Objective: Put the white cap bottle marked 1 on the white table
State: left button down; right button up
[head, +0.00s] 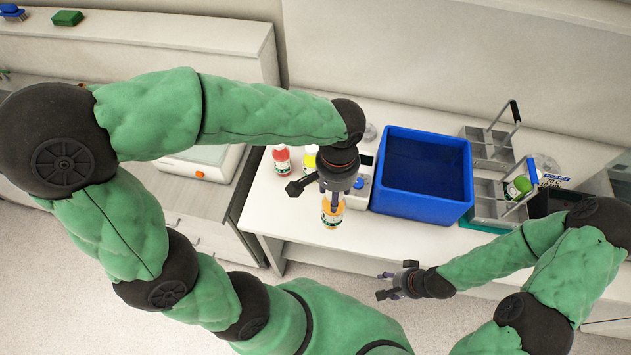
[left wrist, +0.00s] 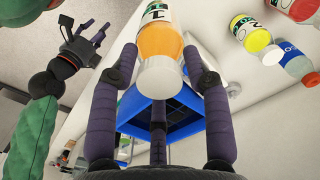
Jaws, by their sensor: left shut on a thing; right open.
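The white cap bottle marked 1 holds orange juice. It shows in the left wrist view (left wrist: 160,42), its white cap towards the camera, and below my left gripper in the head view (head: 333,213). My left gripper (head: 335,183) is shut on it from above, its fingers around the cap end (left wrist: 157,98). The bottle is over the front part of the white table (head: 268,208); I cannot tell whether its base touches. My right gripper (head: 392,282) is open and empty in front of the table; it also shows in the left wrist view (left wrist: 82,42).
A red bottle (head: 282,158) and a yellow bottle (head: 310,158) stand behind my left gripper. A blue bin (head: 424,200) is close on the right. Grey caddies (head: 488,150) stand farther right, one with a green-marked bottle (head: 519,186). The table's front left is clear.

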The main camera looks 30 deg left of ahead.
pick_arm(q)
jog(key=w+a+f+b, duration=0.1)
jog(key=w+a+f, duration=0.6)
jog(key=a+f, duration=0.5)
jog(key=shift+w+f, duration=0.15)
jog(key=shift+f, duration=0.25)
jog(key=shift+f, duration=0.15)
jog(key=c, duration=0.6)
grip_release()
